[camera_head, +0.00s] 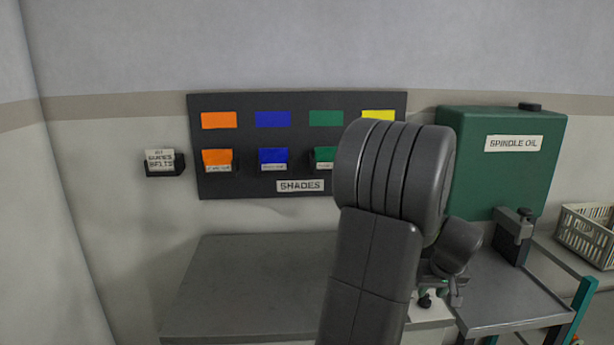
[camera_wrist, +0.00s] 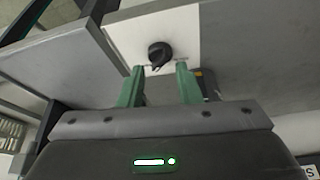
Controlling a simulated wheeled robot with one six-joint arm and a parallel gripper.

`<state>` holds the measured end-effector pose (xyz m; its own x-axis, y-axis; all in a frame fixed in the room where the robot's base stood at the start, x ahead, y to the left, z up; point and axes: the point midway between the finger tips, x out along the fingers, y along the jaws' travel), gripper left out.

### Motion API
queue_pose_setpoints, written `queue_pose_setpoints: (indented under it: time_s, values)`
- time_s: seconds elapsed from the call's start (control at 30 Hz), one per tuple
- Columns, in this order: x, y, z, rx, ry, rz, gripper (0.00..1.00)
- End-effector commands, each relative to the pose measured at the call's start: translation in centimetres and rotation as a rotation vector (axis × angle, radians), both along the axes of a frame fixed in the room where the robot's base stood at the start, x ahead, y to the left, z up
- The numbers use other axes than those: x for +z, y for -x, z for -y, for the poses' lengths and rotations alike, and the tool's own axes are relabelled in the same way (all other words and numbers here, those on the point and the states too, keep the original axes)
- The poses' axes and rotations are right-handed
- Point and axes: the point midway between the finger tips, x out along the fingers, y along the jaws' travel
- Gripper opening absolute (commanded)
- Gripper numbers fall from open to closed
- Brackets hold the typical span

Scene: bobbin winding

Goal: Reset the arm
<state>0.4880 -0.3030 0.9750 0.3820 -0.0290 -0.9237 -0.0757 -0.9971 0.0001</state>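My gripper (camera_wrist: 159,68) shows in the wrist view with its two green fingers apart and nothing between them. A small black knob-like part (camera_wrist: 159,54) sits on a white plate (camera_wrist: 125,30) just past the fingertips. I cannot tell how far it is from them. In the head view my arm rises in the middle and bends down to the right. My gripper (camera_head: 436,293) is low there, partly hidden behind the arm, over the pale plate (camera_head: 428,322) by the grey bench.
A dark shades board (camera_head: 247,180) with coloured cards and small bins hangs behind my arm. A green spindle oil tank (camera_head: 500,175) stands right, near a grey clamp-like block (camera_head: 512,235) and a crate (camera_head: 588,236). The grey bench top (camera_head: 250,280) is bare at left.

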Motion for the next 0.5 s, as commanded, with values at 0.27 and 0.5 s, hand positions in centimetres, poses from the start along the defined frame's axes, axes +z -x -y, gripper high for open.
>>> queue_pose_setpoints:
  time_s: [0.27,0.5]
  values:
    - [5.1,2.0,-0.1,-0.002,0.002,0.004,0.31]
    - [8.1,3.3,-0.2,-0.004,0.001,0.001,0.31]
